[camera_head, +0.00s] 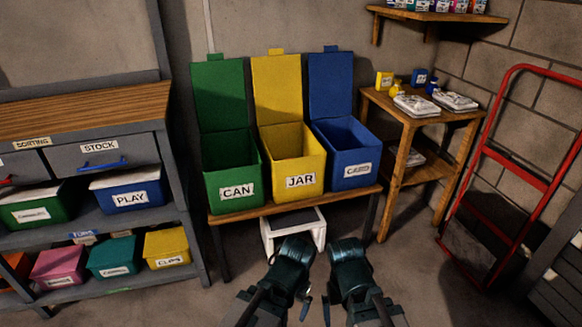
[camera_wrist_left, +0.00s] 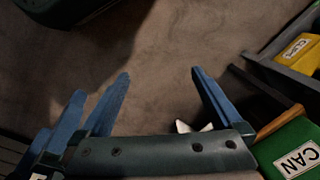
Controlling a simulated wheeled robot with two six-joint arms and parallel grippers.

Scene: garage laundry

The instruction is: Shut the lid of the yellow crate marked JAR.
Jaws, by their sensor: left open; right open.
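The yellow crate marked JAR (camera_head: 300,180) stands on a low wooden bench between two other crates. Its yellow lid (camera_head: 277,88) stands up at the back, leaning near the wall, so the crate is open. My right gripper (camera_head: 328,308) is at the bottom middle of the head view, low and in front of the bench, apart from the crate. My left gripper (camera_wrist_left: 160,76) shows in the left wrist view with its blue fingers spread and nothing between them. In the head view the arms largely hide both grippers.
The green CAN crate (camera_head: 236,185) and blue crate (camera_head: 345,165) flank it, lids also up. Shelves with boxes are left; a wooden side table (camera_head: 395,115) and red hand truck (camera_head: 500,160) are right.

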